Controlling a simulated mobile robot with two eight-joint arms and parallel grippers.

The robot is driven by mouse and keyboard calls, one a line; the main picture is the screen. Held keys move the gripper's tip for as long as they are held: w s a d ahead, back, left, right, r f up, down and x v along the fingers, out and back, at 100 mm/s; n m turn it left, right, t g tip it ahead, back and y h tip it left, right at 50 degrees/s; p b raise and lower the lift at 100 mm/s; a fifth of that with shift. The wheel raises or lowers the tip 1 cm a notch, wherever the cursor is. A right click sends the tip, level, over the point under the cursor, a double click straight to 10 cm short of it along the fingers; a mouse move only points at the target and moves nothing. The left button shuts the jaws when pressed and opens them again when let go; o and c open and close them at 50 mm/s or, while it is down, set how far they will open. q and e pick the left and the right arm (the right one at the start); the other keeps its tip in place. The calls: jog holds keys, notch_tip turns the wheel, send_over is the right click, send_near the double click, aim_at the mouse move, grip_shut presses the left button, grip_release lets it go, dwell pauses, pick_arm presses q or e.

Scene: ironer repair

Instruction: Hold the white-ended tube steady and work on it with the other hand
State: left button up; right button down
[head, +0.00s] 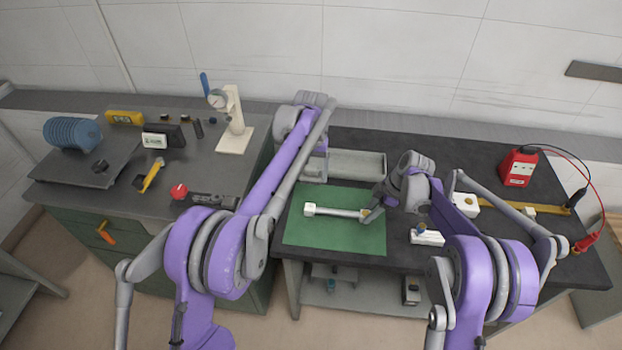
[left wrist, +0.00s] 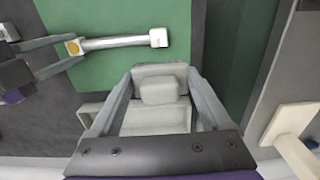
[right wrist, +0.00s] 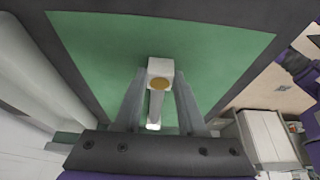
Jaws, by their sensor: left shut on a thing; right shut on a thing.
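The white-ended tube (head: 337,211) lies level over the green mat (head: 335,240), its plain white end to the left. I cannot tell whether it touches the mat. My right gripper (head: 370,213) is shut on its right end, which has a brass-coloured face (right wrist: 160,84). The tube also shows in the left wrist view (left wrist: 115,43). My left gripper (left wrist: 160,85) is behind the mat, left of the grey tray (head: 357,163), apart from the tube. It is shut on a pale grey block-like piece (left wrist: 158,92). The head view shows little of this piece.
A red meter (head: 518,168) with cables stands at the back right. A white block (head: 427,236) lies right of the mat. The left bench holds a dial gauge stand (head: 236,125), a blue ribbed roll (head: 72,133) and a red-knobbed tool (head: 205,197). The mat's front is clear.

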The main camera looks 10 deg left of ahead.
pick_arm(q)
jog(key=shift+f, duration=0.15)
send_over(309, 210)
jog(key=w, duration=0.4)
jog(key=shift+s+f, duration=0.1)
jog(key=shift+f, duration=3.35)
jog(key=shift+f, duration=1)
jog(key=shift+s+r, duration=0.1)
jog(key=shift+s, duration=1.85)
jog(key=shift+w+f, duration=0.15)
jog(key=shift+w, duration=0.85)
jog(key=shift+w+f, duration=0.1)
jog(key=shift+w, duration=0.85)
